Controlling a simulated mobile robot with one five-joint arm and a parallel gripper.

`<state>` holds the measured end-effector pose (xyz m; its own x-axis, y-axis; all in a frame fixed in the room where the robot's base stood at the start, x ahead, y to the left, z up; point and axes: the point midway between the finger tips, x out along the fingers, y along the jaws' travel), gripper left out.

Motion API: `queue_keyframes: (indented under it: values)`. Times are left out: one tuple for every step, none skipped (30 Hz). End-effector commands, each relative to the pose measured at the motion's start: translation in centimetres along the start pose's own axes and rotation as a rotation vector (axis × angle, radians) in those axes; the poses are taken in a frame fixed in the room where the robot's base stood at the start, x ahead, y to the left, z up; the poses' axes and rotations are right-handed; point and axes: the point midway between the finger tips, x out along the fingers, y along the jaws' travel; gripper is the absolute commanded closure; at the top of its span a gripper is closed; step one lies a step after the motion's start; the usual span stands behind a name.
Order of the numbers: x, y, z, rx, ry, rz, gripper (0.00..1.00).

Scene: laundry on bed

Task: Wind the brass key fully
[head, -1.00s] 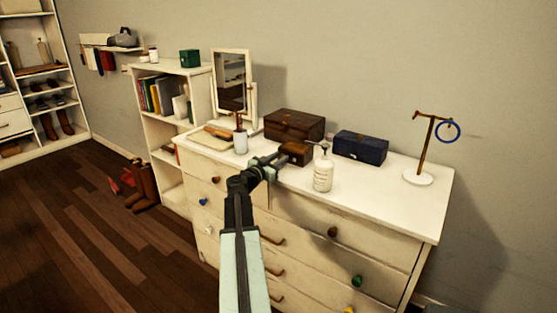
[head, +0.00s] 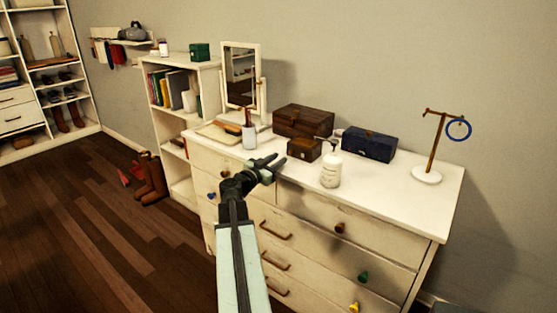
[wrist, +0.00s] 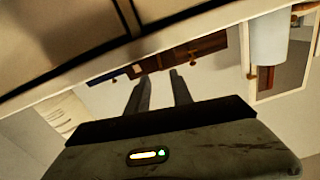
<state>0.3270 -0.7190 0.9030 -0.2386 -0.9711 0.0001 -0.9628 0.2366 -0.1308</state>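A small brown wooden box (head: 304,149) sits on the dresser in front of a larger dark brown box (head: 303,120). A tiny pale fitting shows on its front. I cannot make out a brass key clearly in either view. My gripper (head: 280,163) is just left of and nearer than the small box, with its two fingers apart and nothing between them. The wrist view, which looks tipped over, shows the fingers (wrist: 160,82) spread, pointing toward brown box surfaces (wrist: 188,55).
A white pump bottle (head: 331,170) stands right of the small box, with a blue box (head: 369,145) behind. A cup with a brush (head: 249,134), a tray (head: 219,131) and a mirror (head: 241,78) stand left. A ring stand (head: 427,176) is at right. The dresser top (head: 400,187) has free room front right.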

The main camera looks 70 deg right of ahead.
Motion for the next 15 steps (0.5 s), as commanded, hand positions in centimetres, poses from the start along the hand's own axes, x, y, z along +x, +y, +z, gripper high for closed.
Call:
queue_keyframes:
  values:
    - [-0.1,-0.1,0.0,0.000,0.000,-0.001,0.73]
    - [0.0,-0.1,0.0,0.001,0.000,-0.001,0.73]
    - [0.1,-0.1,0.0,0.001,0.000,-0.001,0.73]
    - [0.2,-0.1,0.0,0.000,0.000,0.000,0.73]
    - [0.5,-0.1,0.1,0.000,0.000,0.000,0.73]
    - [0.9,-0.1,0.1,0.000,0.000,0.001,0.73]
    - [1.2,-0.1,0.1,0.000,0.000,0.001,0.73]
    - [1.6,-0.1,0.1,0.000,0.000,0.001,0.73]
    - [2.2,-0.2,0.1,0.000,0.000,0.000,0.73]
    - [2.8,-0.2,0.1,0.000,0.000,0.000,0.73]
    - [3.3,-0.2,0.1,0.000,0.000,0.000,0.73]
    - [4.1,-0.2,0.1,0.000,0.000,0.001,0.73]
    - [4.7,-0.2,0.1,0.000,0.000,0.001,0.73]
    - [5.3,-0.3,0.1,0.000,0.000,0.000,0.73]
    - [6.1,-0.2,0.1,0.000,0.000,0.000,0.73]
